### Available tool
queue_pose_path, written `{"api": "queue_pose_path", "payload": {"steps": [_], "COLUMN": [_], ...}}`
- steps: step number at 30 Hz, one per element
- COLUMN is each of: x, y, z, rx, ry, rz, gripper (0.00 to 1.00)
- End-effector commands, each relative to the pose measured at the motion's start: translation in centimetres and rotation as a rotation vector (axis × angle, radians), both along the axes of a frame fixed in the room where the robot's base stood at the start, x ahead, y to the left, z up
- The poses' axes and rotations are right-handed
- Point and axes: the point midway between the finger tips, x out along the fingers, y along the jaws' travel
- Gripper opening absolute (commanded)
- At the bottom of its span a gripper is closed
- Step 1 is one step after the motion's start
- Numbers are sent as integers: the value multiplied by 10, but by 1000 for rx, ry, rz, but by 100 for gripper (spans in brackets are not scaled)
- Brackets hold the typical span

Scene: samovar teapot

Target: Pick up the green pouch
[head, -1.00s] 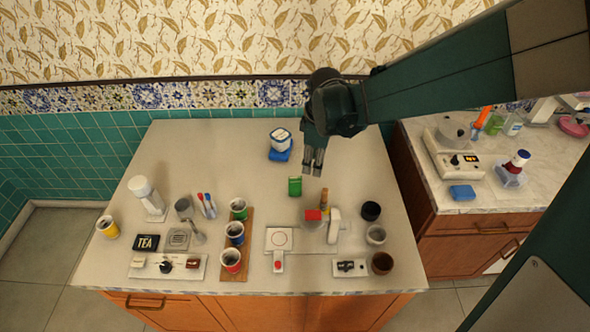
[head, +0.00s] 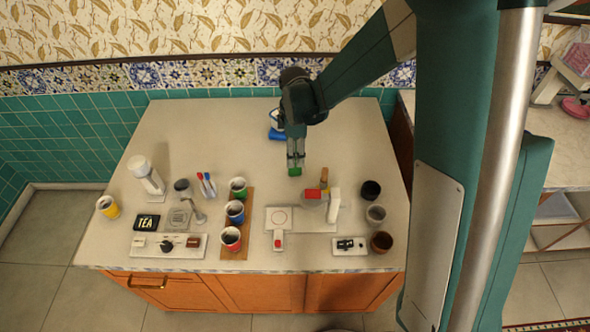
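The green pouch (head: 295,171) is on the pale counter, right of the green cup and behind the red-topped block. Only its lower part shows; the fingers cover the upper part. My gripper (head: 295,161) points down, with its fingertips at the pouch's top, and appears to overlap it. I cannot tell whether the fingers are closed on it or only in front of or around it. The pouch seems to be at about its former spot on the counter.
A blue-and-white container (head: 276,121) stands close behind my gripper. A green cup (head: 238,187) stands to the left on a wooden strip with blue and red cups. The counter's back left is clear.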

Motion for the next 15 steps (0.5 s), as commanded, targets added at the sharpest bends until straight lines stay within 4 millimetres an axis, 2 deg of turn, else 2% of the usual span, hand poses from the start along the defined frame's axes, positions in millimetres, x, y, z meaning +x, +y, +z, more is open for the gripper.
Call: {"api": "queue_pose_path", "payload": {"steps": [8, 15], "x": [0, 1], "y": [0, 0], "z": [-1, -15], "rx": [0, 0], "ry": [0, 0], "rz": [-1, -1], "gripper": [33, 33]}}
